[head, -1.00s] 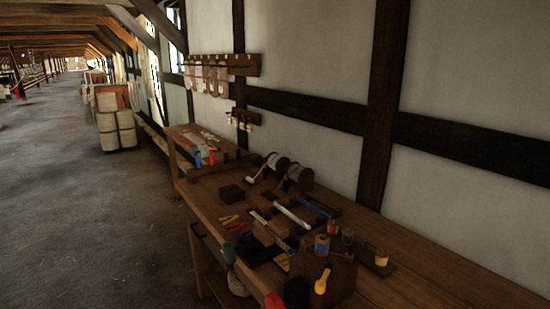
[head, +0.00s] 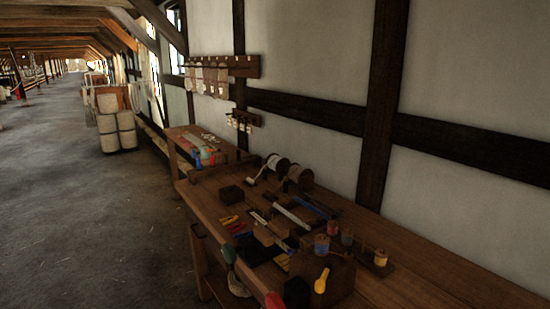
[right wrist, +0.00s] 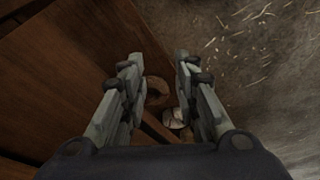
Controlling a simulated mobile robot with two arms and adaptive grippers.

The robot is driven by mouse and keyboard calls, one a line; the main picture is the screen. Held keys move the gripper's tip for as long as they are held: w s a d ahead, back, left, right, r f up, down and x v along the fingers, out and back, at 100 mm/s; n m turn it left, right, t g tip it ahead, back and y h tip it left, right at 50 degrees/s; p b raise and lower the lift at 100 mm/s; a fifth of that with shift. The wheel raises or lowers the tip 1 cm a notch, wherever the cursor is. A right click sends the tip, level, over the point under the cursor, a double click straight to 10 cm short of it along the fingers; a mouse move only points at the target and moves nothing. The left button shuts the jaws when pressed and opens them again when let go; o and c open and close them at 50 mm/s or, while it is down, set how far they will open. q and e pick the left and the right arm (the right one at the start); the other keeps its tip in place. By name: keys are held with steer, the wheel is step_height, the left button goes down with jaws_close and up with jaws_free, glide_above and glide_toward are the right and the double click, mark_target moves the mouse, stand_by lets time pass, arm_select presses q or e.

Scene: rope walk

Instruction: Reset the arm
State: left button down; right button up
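My right gripper (right wrist: 158,72) shows in the right wrist view. Its two fingers are spread apart with nothing between the tips. Beyond the gap, lower down, I see a brown rounded thing (right wrist: 157,90) and a pale rounded thing (right wrist: 174,117), both too dim to name. A brown wooden surface (right wrist: 60,80) fills the left of that view, with the floor (right wrist: 260,50) at the right. Neither gripper shows in the head view, and my left gripper is in no view.
A long wooden workbench (head: 430,285) runs along the wall, carrying tools, spools and a dark wooden block (head: 231,193). A yellow-handled tool (head: 321,281) is at its near part. Pale bales (head: 117,125) stand farther back. The floor (head: 70,200) at left is open.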

step_height(320, 180, down, 14)
steer(key=s, duration=0.1)
steer(key=s+d+f+g, duration=0.2)
steer(key=s+d+f, duration=0.1)
steer(key=s+f, duration=1.6)
step_height(320, 180, down, 2)
steer(key=shift+f, duration=0.1)
steer(key=shift+d, duration=0.1)
